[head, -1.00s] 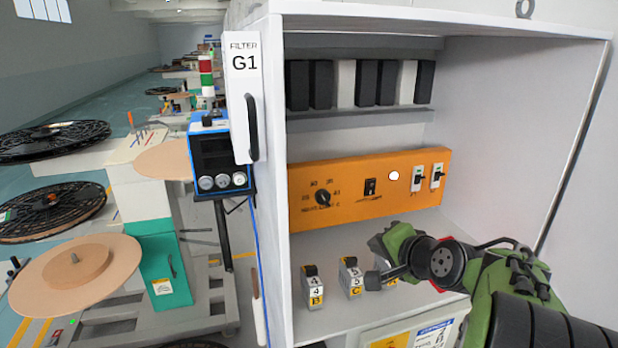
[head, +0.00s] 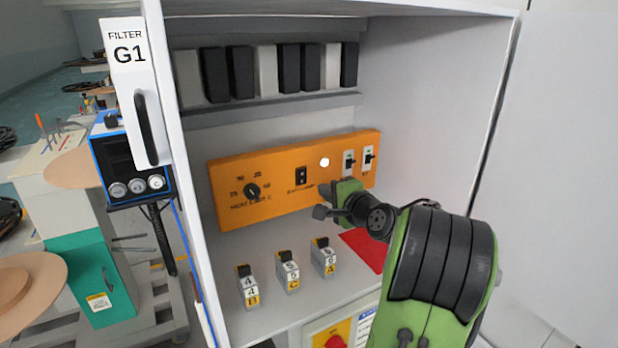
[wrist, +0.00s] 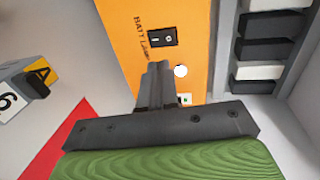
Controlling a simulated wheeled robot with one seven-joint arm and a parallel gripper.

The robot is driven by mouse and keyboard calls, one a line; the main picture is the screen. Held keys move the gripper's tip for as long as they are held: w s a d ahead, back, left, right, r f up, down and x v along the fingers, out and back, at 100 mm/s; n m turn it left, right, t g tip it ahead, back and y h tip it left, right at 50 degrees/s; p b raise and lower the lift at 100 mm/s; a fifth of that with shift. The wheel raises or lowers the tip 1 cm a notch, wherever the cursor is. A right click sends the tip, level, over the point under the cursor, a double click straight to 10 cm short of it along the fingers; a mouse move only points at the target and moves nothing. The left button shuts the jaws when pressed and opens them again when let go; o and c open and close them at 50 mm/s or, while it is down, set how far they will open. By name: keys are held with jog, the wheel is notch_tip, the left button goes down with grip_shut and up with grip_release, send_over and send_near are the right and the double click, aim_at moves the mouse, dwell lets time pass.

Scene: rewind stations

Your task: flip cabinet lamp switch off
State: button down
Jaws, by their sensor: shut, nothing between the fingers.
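The cabinet lamp switch is a small black rocker (head: 301,176) on the orange panel (head: 228,180) inside the open cabinet. A white round lamp (head: 324,162) beside it looks lit. In the wrist view the rocker (wrist: 163,38) shows just beyond my fingertips, with the lamp (wrist: 181,71) to their right. My gripper (wrist: 158,68) is shut and empty, pointing towards the panel. In the head view my gripper (head: 347,190) is below and right of the rocker, its fingertips hidden. I cannot tell whether it touches the panel.
A dial (head: 252,191) sits left on the panel, two breakers (head: 349,163) right. Several small labelled blocks (head: 288,270) stand on the cabinet floor beside a red patch (head: 366,248). Dark and white modules (head: 240,72) line the shelf above.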

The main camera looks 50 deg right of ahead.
aim_at(303, 173)
jog(key=x, duration=0.5)
jog(key=r+x, duration=0.1)
jog(key=x, duration=0.2)
jog(key=shift+w+p, duration=0.1)
jog(key=shift+p, duration=0.3)
jog(key=shift+w+d, duration=0.15)
jog(key=shift+w, duration=0.15)
jog(key=shift+r, duration=0.1)
jog(key=shift+w+d+r+p, duration=0.1)
jog(key=shift+w+p, duration=0.25)
